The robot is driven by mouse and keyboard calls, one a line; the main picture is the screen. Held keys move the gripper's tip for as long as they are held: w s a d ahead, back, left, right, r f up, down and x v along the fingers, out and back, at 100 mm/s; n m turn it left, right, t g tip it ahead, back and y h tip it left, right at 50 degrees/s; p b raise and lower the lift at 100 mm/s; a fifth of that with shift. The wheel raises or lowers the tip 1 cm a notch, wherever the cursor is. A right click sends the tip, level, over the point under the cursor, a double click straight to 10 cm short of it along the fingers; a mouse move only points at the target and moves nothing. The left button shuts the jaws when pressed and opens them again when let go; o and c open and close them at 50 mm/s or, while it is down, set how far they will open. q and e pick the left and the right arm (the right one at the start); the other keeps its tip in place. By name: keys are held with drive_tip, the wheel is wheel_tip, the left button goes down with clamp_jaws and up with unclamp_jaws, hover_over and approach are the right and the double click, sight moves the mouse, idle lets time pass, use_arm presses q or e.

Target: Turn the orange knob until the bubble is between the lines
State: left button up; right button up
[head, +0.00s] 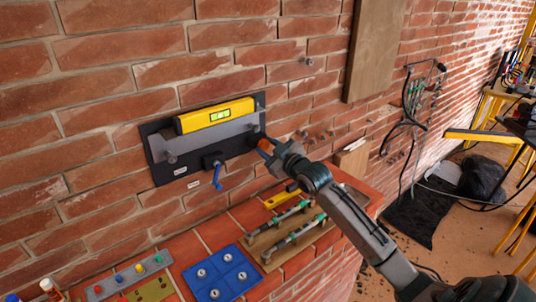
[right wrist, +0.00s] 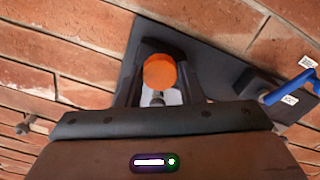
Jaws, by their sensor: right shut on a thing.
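The orange knob (right wrist: 160,72) sits between the two fingers of my right gripper (right wrist: 162,75) in the right wrist view. In the head view a bit of the orange knob (head: 265,147) shows at the tip of my right gripper (head: 272,149), which is shut on it. The yellow spirit level (head: 215,115) rests on a grey bar (head: 212,136) on a black wall plate (head: 157,172). Its green vial (head: 219,116) faces me; the bubble is too small to place against the lines. The level tilts up to the right in the picture. My left gripper is out of view.
A blue-handled lever (head: 217,184) sticks out below the bar. The brick ledge below holds a blue tray (head: 220,274), a wooden board with hoses (head: 290,238) and a grey strip with coloured knobs (head: 128,275). A wooden plank (head: 374,45) is on the wall above right.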

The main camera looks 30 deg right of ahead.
drive_tip(key=shift+n+b, duration=0.65)
drive_tip(key=shift+n, duration=0.35)
drive_tip(key=o, duration=1)
drive_tip(key=shift+s, duration=0.1)
drive_tip(key=shift+s+f, duration=0.15)
drive_tip(key=shift+s, duration=0.1)
drive_tip(key=s+b, duration=0.3)
drive_tip(key=s, duration=0.7)
drive_tip(key=shift+d+b, duration=0.3)
drive_tip(key=shift+d, duration=0.1)
